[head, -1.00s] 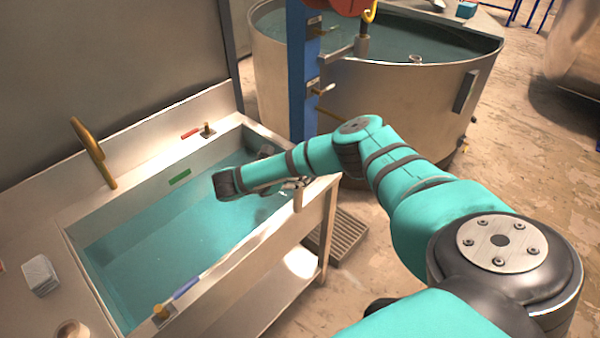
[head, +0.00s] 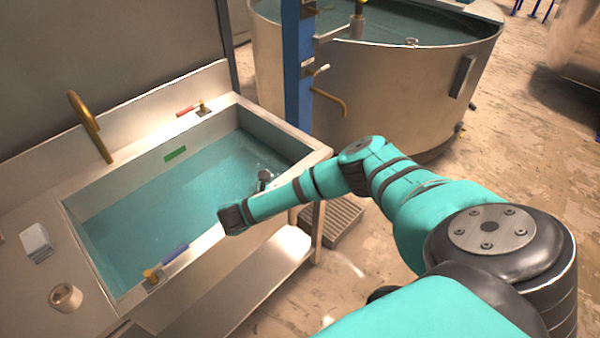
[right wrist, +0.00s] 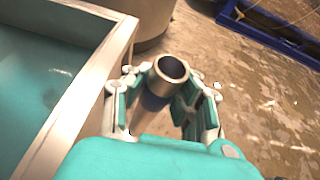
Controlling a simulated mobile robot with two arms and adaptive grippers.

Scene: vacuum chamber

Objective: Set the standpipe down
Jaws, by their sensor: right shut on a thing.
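The standpipe (right wrist: 155,99) is a grey metal tube with an open round end. In the right wrist view my right gripper (right wrist: 163,88) is shut on it, with fingers on both sides. There the tube is beside the sink's metal rim, over the floor side. In the head view my right forearm crosses the sink's front right edge and hides most of the gripper and tube. A small grey piece shows past the arm; I cannot tell if it is tube or gripper. The tube's lower end is hidden. My left gripper is out of view.
The sink (head: 196,258) holds teal water. A blue-handled valve (head: 168,262) sits on its front rim, and a brass spout (head: 88,125) at the back. A floor grate (head: 335,220), a blue post (head: 298,75) and a large metal tank (head: 400,100) stand beyond.

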